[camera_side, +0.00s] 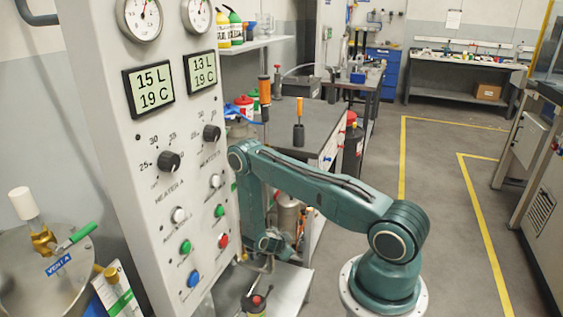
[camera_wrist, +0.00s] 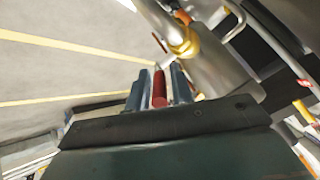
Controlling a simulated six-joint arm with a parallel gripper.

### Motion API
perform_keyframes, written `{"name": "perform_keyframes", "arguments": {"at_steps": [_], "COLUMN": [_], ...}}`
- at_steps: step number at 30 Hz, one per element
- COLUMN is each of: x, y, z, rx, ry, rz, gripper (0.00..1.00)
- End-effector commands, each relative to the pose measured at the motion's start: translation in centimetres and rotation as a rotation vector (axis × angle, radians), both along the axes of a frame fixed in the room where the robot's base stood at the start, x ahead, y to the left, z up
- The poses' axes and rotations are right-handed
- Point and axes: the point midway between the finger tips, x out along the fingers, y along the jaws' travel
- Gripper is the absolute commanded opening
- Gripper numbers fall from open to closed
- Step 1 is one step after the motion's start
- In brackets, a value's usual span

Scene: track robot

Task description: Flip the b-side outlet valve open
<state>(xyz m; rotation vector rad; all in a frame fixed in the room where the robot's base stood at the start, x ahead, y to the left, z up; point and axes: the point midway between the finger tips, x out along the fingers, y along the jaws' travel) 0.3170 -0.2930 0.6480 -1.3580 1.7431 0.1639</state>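In the wrist view a red lever handle (camera_wrist: 159,90) lies between the two fingers of my gripper (camera_wrist: 160,88). The fingers stand close on both sides of it, but whether they touch it is not clear. A brass valve body (camera_wrist: 182,40) sits just beyond, on a silver metal cylinder (camera_wrist: 222,68). A small red part (camera_wrist: 159,42) shows beside the brass. No label is readable there, so I cannot tell which side this valve belongs to. In the side view my arm reaches in behind the control panel (camera_side: 110,75), and my fingertips are hidden.
The panel with gauges, knobs and buttons stands close left of my arm. A vent valve with a green handle (camera_side: 75,237) and "VENT A" label is on a tank at far left. A dark-topped workbench (camera_side: 330,118) stands behind my arm. Open floor (camera_side: 435,190) lies to the right.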

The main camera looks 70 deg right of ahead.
Motion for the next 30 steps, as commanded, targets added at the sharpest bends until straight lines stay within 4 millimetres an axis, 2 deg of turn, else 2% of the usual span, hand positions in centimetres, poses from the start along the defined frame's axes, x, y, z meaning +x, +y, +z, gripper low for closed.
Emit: {"name": "perform_keyframes", "arguments": {"at_steps": [8,14,16,30], "x": [0.0,0.1,0.1,0.0], "y": [0.4,1.8,2.4,8.6], "z": [0.4,1.7,2.3,2.1], "rx": [0.001,0.001,0.001,0.0], "ry": [0.001,0.0,0.0,0.001], "rz": [0.002,0.004,0.004,0.004], "gripper": [0.23,0.23,0.23,0.23]}}
